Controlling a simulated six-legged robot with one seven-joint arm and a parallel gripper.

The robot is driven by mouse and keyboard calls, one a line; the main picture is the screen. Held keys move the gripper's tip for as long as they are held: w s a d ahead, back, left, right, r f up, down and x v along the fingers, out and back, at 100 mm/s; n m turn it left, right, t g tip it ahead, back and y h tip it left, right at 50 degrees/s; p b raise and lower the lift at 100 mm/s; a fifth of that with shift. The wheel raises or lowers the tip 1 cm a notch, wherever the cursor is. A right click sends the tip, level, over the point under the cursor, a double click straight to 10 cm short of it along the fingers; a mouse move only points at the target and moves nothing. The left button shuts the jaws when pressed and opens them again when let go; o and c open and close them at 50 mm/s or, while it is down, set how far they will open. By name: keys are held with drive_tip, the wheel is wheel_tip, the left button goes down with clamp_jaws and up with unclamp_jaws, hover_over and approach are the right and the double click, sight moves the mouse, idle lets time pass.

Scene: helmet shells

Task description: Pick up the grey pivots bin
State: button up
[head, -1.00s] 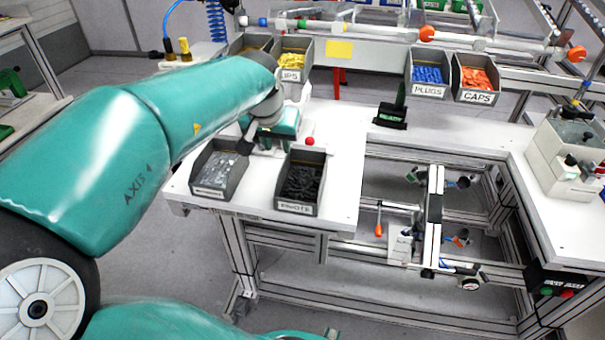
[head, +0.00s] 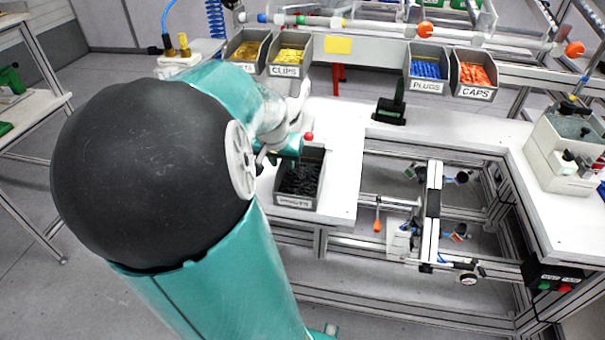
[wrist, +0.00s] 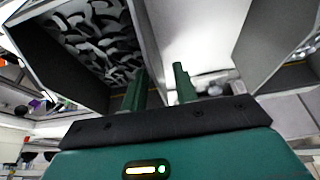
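The grey pivots bin (head: 317,182) stands on the left part of the white bench, filled with dark parts, its label facing front. In the wrist view the bin (wrist: 146,30) is at the upper left, with curved dark pieces inside. My gripper (wrist: 160,88) is open, with its two green fingers apart. The left finger overlaps the bin's near corner in the picture; the right finger is over the strip beside the bin's wall. I cannot tell if either finger touches the wall. In the head view my arm hides the bin's left side and the fingertips.
A second grey bin (wrist: 285,40) is at the right in the wrist view. The clips bin (head: 290,72), plugs bin (head: 426,87) and caps bin (head: 474,92) hang at the back. A red knob (head: 308,136) is just behind the pivots bin. The bench right of it is clear.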

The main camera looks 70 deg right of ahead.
sight(302, 173)
drive_tip(key=shift+s+d+f, duration=0.1)
drive_tip(key=shift+d+f, duration=0.15)
drive_tip(key=shift+f, duration=0.1)
drive_tip(key=shift+x, duration=0.95)
drive_tip(key=shift+f, duration=0.1)
clamp_jaws()
